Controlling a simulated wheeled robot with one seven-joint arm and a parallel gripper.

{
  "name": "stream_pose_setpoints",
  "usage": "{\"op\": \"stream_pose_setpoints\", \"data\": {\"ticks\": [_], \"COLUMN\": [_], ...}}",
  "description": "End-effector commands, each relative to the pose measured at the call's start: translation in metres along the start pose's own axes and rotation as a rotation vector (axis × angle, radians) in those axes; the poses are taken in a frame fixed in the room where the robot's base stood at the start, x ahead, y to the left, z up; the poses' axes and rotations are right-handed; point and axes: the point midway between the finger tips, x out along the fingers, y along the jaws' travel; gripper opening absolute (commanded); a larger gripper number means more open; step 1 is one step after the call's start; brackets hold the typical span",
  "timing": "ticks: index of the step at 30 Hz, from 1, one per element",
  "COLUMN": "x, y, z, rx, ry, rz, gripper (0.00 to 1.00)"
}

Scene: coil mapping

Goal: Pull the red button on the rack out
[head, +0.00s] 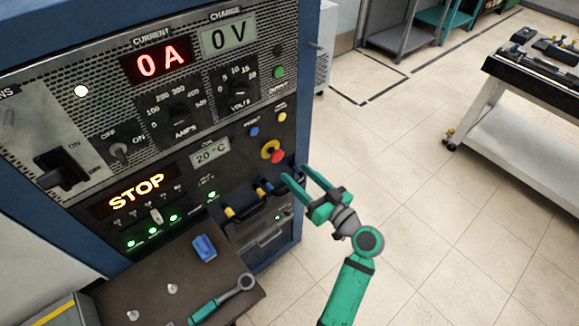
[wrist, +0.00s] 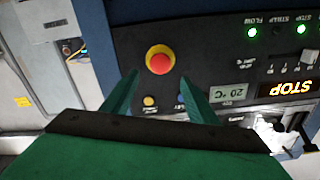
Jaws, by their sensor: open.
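The red button (head: 277,156) is a round red mushroom head on a yellow collar, on the rack's (head: 312,120) front panel at its lower right. In the wrist view the red button (wrist: 159,63) shows just beyond the fingertips, near the middle between them. My gripper (head: 293,173) is open and empty. In the head view its two green fingers point toward the rack, a little below and right of the button. No contact with the button shows.
Blue and yellow small buttons (wrist: 150,101) sit close to the red one. Cable plugs (head: 262,187) stick out of the panel below it. Open floor lies to the right, before a cart (head: 530,145).

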Motion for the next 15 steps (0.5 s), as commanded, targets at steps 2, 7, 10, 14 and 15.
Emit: {"op": "stream_pose_setpoints", "data": {"ticks": [2, 7, 10, 14, 15], "x": [-0.013, -0.028, -0.031, -0.031, -0.031], "y": [0.002, 0.002, 0.002, 0.002, 0.002], "z": [0.0, -0.001, -0.001, -0.001, -0.001], "rx": [0.001, 0.0, 0.0, 0.0, 0.0], "ry": [0.002, 0.002, 0.001, 0.001, 0.001], "rz": [0.005, 0.004, 0.003, 0.003, 0.003], "gripper": [0.53, 0.53, 0.53, 0.53, 0.53]}}
